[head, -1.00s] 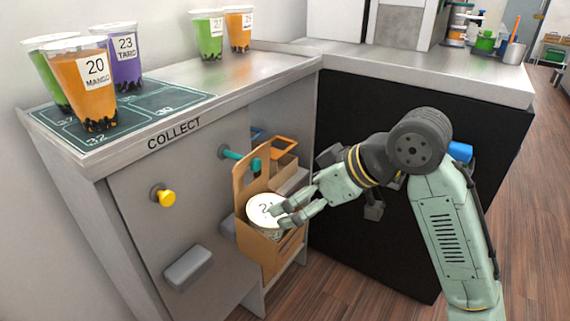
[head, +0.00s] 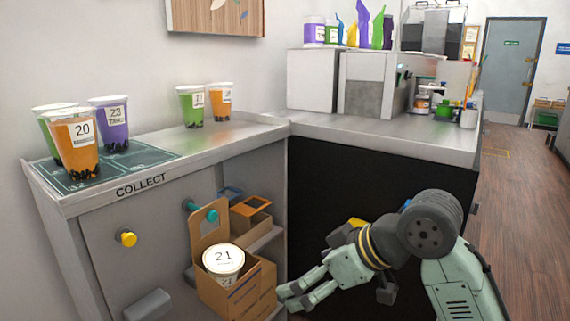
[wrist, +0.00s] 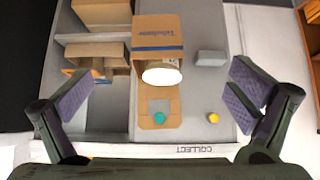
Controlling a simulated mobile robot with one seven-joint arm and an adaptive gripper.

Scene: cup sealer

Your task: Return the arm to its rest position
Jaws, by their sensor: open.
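My gripper (head: 296,298) is open and empty, low in front of the counter, just right of a cardboard carrier (head: 243,290). A cup with a white lid marked 21 (head: 223,260) stands in that carrier. In the wrist view, my open fingers (wrist: 160,105) stand wide apart at both sides, with the carrier (wrist: 158,40) and its cup's white lid (wrist: 161,76) between them in the picture, apart from the fingers. My arm reaches in from the lower right, bent.
Several filled cups stand on the counter, including orange cup 20 (head: 78,150) and purple cup 23 (head: 113,128) on the green mat (head: 140,160). Another carrier (head: 250,216) sits on the shelf. The black panel (head: 370,190) is behind my arm. Wooden floor (head: 525,200) is clear at right.

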